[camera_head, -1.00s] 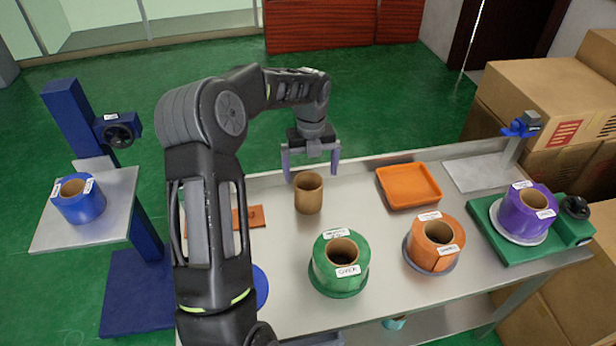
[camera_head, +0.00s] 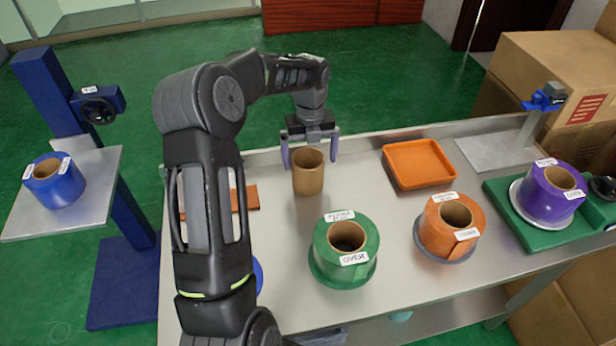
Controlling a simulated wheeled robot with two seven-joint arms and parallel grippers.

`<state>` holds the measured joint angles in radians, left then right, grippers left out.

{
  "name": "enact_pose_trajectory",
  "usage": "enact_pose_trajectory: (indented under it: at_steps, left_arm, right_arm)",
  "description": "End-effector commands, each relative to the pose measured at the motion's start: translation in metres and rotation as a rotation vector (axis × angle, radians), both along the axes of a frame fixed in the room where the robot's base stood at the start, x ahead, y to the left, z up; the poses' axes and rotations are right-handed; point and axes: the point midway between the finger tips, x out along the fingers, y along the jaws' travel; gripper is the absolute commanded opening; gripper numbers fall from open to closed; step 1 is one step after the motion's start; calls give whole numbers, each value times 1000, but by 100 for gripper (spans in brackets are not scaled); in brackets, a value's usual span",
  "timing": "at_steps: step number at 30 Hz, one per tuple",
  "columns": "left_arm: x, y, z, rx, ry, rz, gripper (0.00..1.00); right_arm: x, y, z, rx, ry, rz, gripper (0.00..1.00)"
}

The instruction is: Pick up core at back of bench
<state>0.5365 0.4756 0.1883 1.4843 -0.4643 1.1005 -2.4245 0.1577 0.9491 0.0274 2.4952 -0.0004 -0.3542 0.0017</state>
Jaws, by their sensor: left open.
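The core (camera_head: 308,178) is a brown cardboard tube standing upright at the back of the metal bench (camera_head: 290,225). My left gripper (camera_head: 310,164) is open and points down at the core from behind. Its two fingers show on either side of the core's upper part, and the core's rim hides part of the space between them. I cannot tell whether the fingers touch the core. My right gripper is not in view.
A green roll (camera_head: 345,248), an orange roll (camera_head: 449,228) and a purple roll (camera_head: 549,192) stand to the right and front. An orange tray (camera_head: 418,164) lies right of the core. A blue roll (camera_head: 54,181) sits on a separate stand at left. Cardboard boxes (camera_head: 555,75) are stacked at right.

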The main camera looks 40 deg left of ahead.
Motion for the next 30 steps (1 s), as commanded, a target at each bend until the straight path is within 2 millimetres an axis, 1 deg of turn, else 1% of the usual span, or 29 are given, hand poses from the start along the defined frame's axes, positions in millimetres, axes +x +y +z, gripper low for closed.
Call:
enact_pose_trajectory:
  at_steps: [8, 11, 16, 26, 30]
  left_arm:
    - [0, 0, 0, 0, 0, 0, 100]
    - [-1, 0, -5, -1, 2, 0, 100]
    - [-1, 0, -23, -2, 3, 1, 100]
    - [0, 0, -26, 0, 0, 0, 100]
    - [-2, 1, -35, -1, 3, 0, 100]
  right_arm:
    - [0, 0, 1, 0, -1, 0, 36]
    - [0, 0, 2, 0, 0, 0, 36]
    - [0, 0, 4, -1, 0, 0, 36]
    - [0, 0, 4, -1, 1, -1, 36]
    - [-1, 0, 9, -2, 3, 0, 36]
